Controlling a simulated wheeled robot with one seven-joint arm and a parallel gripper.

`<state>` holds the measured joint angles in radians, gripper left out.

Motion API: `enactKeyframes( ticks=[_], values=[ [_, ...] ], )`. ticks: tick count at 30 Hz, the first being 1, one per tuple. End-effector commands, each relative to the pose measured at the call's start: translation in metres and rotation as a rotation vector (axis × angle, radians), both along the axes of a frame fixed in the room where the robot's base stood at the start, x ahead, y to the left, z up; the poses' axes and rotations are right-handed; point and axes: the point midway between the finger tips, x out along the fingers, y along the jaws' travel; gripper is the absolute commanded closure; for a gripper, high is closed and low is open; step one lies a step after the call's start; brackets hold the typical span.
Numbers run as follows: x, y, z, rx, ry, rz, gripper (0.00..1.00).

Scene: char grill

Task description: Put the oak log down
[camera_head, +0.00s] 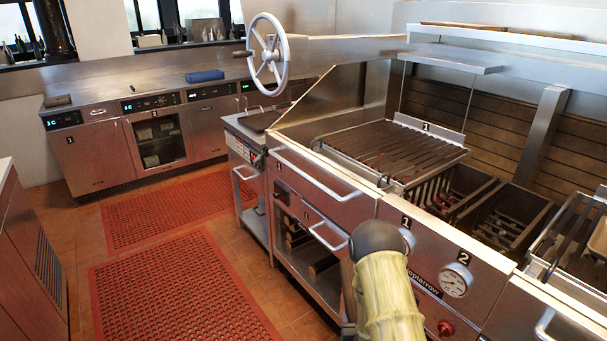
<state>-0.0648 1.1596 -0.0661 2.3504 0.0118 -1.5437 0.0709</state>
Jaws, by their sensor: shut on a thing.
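My arm, in a pale yellow sleeve with a dark joint, rises from the bottom edge in front of the grill. Its lower part runs down out of the picture beside the open lower bay. A few wooden pieces that look like logs (297,238) lie in the open bay under the grill. Which of them, if any, is the oak log, I cannot tell.
The char grill (395,150) has a slatted grate, a handwheel (268,50) and two dark open boxes (500,218) to the right. A pale bar handle (318,175) juts from its front. Red perforated mats (185,290) cover the clear floor at left. Steel cabinets (90,155) line the back.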

Motion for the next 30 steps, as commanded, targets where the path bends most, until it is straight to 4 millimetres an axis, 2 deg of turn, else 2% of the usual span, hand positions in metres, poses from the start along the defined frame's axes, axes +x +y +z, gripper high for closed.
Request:
enactKeyframes(
  ticks=[1, 9, 12, 26, 30],
  values=[
    [0.0, 0.0, 0.02, -0.001, -0.004, 0.0, 0.82],
    [-0.005, 0.0, 0.067, -0.002, -0.003, 0.001, 0.82],
    [-0.007, 0.0, 0.077, -0.001, -0.003, -0.001, 0.82],
    [-0.008, -0.001, 0.08, -0.001, -0.004, -0.001, 0.82],
    [-0.013, -0.013, 0.07, -0.005, -0.001, -0.004, 0.82]
  ],
)
